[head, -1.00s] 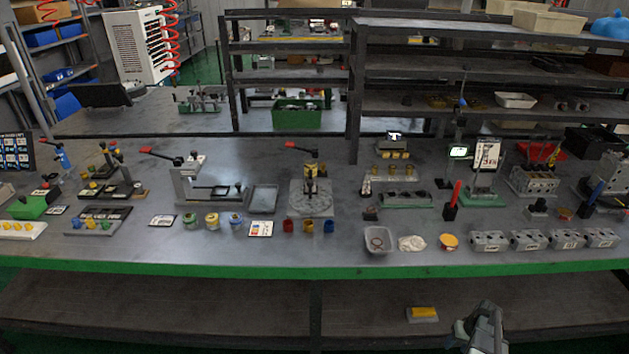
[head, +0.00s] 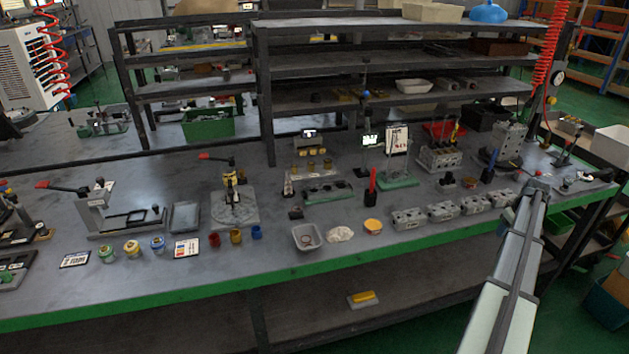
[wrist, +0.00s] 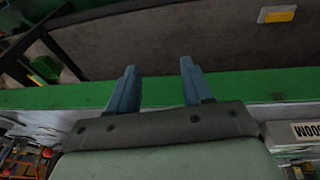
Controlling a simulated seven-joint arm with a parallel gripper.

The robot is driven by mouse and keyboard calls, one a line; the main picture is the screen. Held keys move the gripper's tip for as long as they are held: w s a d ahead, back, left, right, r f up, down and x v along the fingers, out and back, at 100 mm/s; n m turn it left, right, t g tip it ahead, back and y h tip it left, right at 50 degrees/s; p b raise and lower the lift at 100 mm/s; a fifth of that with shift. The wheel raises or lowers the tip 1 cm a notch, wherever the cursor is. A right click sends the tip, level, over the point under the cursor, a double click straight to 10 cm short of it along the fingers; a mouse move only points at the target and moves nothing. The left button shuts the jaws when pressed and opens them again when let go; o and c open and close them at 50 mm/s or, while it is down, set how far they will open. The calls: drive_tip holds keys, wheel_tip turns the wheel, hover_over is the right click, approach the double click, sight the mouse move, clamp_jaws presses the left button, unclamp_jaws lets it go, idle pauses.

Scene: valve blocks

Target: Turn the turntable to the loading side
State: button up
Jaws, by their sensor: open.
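A grey octagonal plate (head: 234,210) lies on the bench near the middle of the head view. It looks like the turntable, though I cannot be sure. A small upright fixture with yellow parts (head: 231,186) and a red-handled clamp (head: 216,157) stands on it. Which way it faces is too small to tell. My gripper shows in the wrist view (wrist: 158,68) with its two blue-grey fingers apart and nothing between them. It is over the bench's green front edge, well away from the plate. In the head view my arm reaches up at the right; its fingers are not clear there.
Red, brown and blue cups (head: 235,236) stand in front of the plate. A grey tray (head: 185,217) lies to its left. A white bin (head: 307,237) and several grey valve blocks (head: 441,211) line the front right. A yellow-topped block (head: 362,298) lies on the lower shelf.

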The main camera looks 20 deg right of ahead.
drive_tip(key=w+r+n, duration=0.1)
drive_tip(key=w+r, duration=0.1)
drive_tip(key=w+a+r+n, duration=0.1)
drive_tip(key=w+r, duration=0.1)
drive_tip(key=r, duration=0.1)
drive_tip(key=w+r+n, duration=0.1)
drive_tip(key=w+r, duration=0.1)
drive_tip(key=r, duration=0.1)
drive_tip(key=shift+a+r+g, duration=0.2)
drive_tip(key=shift+g, duration=0.2)
drive_tip(key=w+a+r+n, duration=0.1)
drive_tip(key=w+a+r, duration=0.1)
drive_tip(key=w+a, duration=0.75)
drive_tip(key=w+a+r+n+y, duration=0.1)
drive_tip(key=w+a+r, duration=0.2)
drive_tip(key=w+a, duration=0.7)
drive_tip(key=w+a+r+n, duration=0.15)
drive_tip(key=w+a, duration=0.35)
drive_tip(key=a, duration=0.9)
drive_tip(key=n+g, duration=0.2)
drive_tip(key=n, duration=0.2)
approach(230, 191)
drive_tip(key=f, duration=0.8)
drive_tip(key=shift+d+f, duration=0.15)
drive_tip(key=shift+d, duration=0.05)
clamp_jaws()
